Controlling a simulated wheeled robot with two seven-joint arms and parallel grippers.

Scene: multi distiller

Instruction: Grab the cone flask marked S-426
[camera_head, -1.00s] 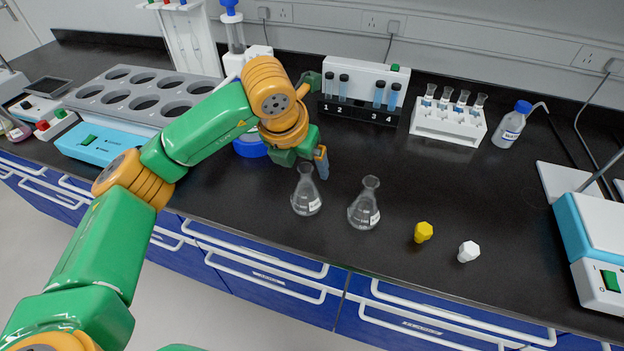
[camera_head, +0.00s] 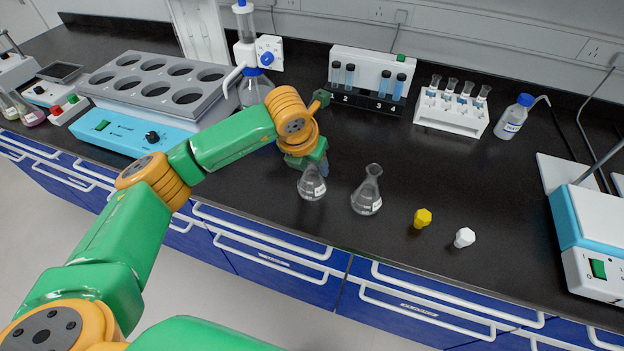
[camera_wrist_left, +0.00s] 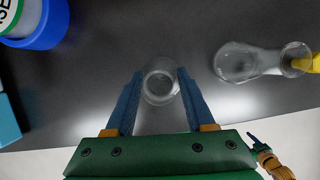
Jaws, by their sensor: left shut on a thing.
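Two clear cone flasks stand on the dark bench in the head view. The left flask (camera_head: 312,188) has a white label too small to read, and its neck is hidden by my gripper. The right flask (camera_head: 367,198) stands upright beside it with its neck free. My left gripper (camera_head: 318,168) is shut on the left flask's upper part. In the left wrist view, the left flask (camera_wrist_left: 160,82) sits between the two blue fingers of my left gripper (camera_wrist_left: 162,98); the right flask (camera_wrist_left: 250,63) is to the right, apart. Part of my other arm shows small at the lower right.
A yellow stopper (camera_head: 422,218) and a white one (camera_head: 464,237) lie right of the flasks. Behind stand a numbered vial rack (camera_head: 365,100), a white tube rack (camera_head: 450,120) and a wash bottle (camera_head: 513,118). A block with wells (camera_head: 150,95) is at left. The bench's front edge is close.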

